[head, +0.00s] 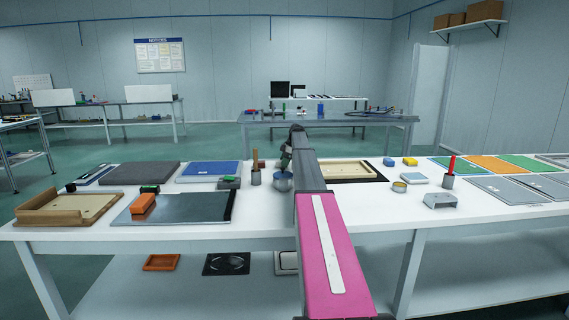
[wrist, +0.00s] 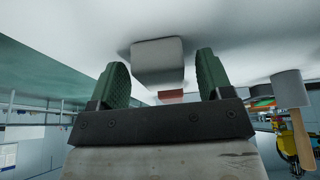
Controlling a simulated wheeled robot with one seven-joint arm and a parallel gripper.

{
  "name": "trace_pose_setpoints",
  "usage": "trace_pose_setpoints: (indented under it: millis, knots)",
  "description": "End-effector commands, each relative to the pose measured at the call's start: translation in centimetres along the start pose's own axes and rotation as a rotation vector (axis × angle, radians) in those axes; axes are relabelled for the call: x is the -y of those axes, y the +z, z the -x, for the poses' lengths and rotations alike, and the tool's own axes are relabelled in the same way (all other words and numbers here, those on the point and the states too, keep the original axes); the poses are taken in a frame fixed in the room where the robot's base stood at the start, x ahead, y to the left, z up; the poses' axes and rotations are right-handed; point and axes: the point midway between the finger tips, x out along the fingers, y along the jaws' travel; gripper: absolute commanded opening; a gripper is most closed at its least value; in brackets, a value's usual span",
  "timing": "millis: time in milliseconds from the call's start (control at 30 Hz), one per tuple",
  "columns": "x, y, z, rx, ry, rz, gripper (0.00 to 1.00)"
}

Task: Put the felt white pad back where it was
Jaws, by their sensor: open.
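My gripper (wrist: 161,72) is open, its two green fingers spread in the wrist view. A pale grey-white block (wrist: 158,62) shows between and beyond the fingers against the white surface. I cannot tell whether it touches them or whether it is the felt white pad. In the head view my arm reaches over the white bench (head: 265,225), and the gripper end (head: 287,158) is small and partly hidden by the arm. A small pale pad-like block (head: 414,178) with a bluish top lies on the bench right of the arm.
A grey cup with a wooden handle (head: 256,173) stands left of the gripper. A bowl (head: 283,182) is close by the arm. A wooden frame tray (head: 345,171) lies to the right. An orange block (head: 143,203) sits on a grey plate (head: 185,207).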

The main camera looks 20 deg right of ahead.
Motion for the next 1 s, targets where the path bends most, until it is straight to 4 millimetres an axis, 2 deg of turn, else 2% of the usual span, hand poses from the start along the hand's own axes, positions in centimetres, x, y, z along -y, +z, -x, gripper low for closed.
trace_pose_setpoints:
  millis: [167,400,600,800,1000]
  knots:
    - [-0.1,0.1,2.5,0.000,0.001,-0.001,0.73]
    - [-0.1,0.0,7.4,0.000,0.002,0.000,0.73]
    - [-0.1,0.0,10.5,0.000,0.001,0.000,0.73]
    - [0.0,0.0,11.9,0.000,0.000,0.000,0.73]
    - [0.0,0.0,12.0,0.000,-0.001,0.000,0.73]
